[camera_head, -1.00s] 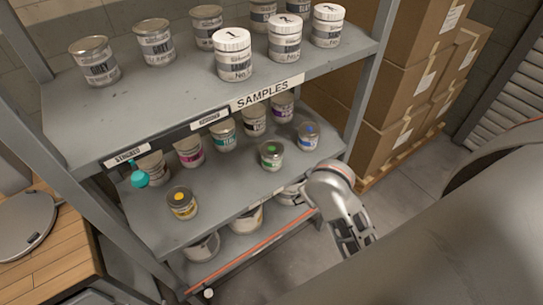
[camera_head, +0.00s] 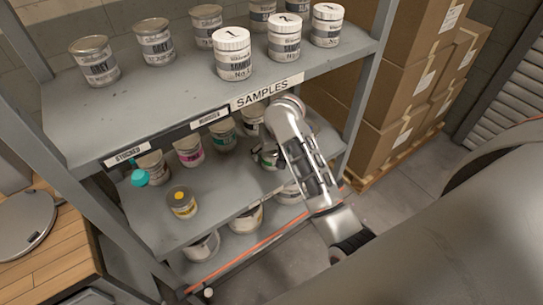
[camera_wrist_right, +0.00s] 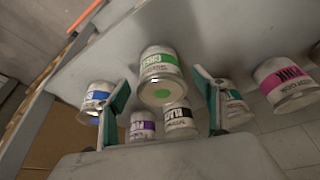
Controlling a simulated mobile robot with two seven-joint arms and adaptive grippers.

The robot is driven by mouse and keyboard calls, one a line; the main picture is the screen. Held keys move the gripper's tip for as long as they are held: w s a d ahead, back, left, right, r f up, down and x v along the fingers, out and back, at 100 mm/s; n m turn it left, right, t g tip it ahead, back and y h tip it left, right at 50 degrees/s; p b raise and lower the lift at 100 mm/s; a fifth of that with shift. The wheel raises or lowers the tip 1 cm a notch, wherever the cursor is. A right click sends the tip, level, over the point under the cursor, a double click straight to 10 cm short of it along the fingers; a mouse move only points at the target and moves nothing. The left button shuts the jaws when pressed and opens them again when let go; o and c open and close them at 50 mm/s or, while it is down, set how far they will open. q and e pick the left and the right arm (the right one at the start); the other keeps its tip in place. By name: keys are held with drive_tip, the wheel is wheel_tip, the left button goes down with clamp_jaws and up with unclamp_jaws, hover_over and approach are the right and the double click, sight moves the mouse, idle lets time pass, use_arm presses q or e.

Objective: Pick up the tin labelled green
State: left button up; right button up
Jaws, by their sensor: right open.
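The green tin (camera_wrist_right: 158,65) has a white label with a green band and a green dot on its lid. In the right wrist view it lies between the two fingers of my right gripper (camera_wrist_right: 161,84), with a gap showing on the left. The gripper is open, with teal finger pads. My left gripper is not in view.
On the middle shelf stand a yellow-dotted tin (camera_head: 182,202), a pink tin (camera_head: 189,151) and a teal tin (camera_head: 222,135). Blue (camera_wrist_right: 97,99), purple (camera_wrist_right: 142,126) and black (camera_wrist_right: 180,120) tins are close around the fingers. The upper shelf (camera_head: 150,100) overhangs.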

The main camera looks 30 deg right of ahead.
drive_tip(key=shift+w+d, duration=0.2)
drive_tip(key=shift+w, duration=0.65)
drive_tip(key=x, duration=0.5)
drive_tip(key=shift+c, duration=0.5)
drive_tip(key=c, duration=1.3)
drive_tip(key=shift+c, duration=0.5)
drive_tip(key=shift+w+r, duration=0.1)
